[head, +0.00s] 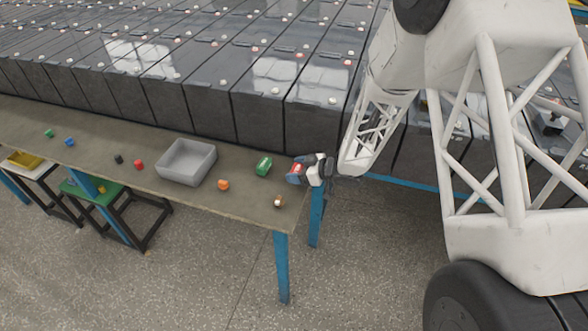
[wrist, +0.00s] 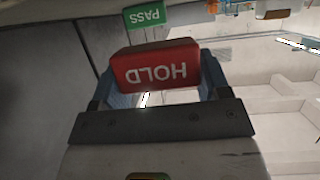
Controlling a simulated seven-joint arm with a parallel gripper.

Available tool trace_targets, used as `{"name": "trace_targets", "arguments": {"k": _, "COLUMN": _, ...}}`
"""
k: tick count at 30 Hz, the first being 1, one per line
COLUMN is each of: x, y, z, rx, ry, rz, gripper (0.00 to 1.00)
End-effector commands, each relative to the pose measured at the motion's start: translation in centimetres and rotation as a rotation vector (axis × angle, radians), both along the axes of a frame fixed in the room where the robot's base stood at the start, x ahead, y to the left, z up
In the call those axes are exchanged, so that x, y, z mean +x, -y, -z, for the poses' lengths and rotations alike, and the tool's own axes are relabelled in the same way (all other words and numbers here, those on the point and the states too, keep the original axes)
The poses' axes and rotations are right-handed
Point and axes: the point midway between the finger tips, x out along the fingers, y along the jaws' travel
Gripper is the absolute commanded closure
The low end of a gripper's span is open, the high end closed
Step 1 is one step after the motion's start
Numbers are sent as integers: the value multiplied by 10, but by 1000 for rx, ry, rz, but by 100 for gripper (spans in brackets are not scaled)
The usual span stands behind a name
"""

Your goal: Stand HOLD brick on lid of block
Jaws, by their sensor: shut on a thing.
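The red HOLD brick (wrist: 157,65) is between the two blue fingers of my gripper (wrist: 155,95) in the wrist view, its white lettering upside down there. In the head view my gripper (head: 298,175) is near the right end of the table, and a little of the red brick (head: 297,168) shows there. I cannot tell its height above the table top. The dark battery blocks (head: 259,115) with glossy lids (head: 270,77) stand in rows behind the table. Which block is meant cannot be told.
A green PASS piece (wrist: 146,17) shows beyond the brick; a green brick (head: 263,166) lies left of my gripper. The table (head: 235,203) also bears a grey tray (head: 187,162), an orange piece (head: 223,184), a brown-white piece (head: 279,201) and a red piece (head: 139,164). Small knobs dot the lids.

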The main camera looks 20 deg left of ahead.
Motion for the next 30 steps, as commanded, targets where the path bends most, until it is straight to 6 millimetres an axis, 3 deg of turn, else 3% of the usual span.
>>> {"name": "trace_targets", "arguments": {"k": 18, "x": 13, "y": -8, "z": 1, "rx": 0, "ry": -1, "rz": 0, "gripper": 53}}
{"name": "trace_targets", "arguments": {"k": 26, "x": 35, "y": -21, "z": 4, "rx": 1, "ry": 0, "rz": 0, "gripper": 53}}
{"name": "trace_targets", "arguments": {"k": 30, "x": 33, "y": -20, "z": 22, "rx": 0, "ry": -3, "rz": 1, "gripper": 53}}
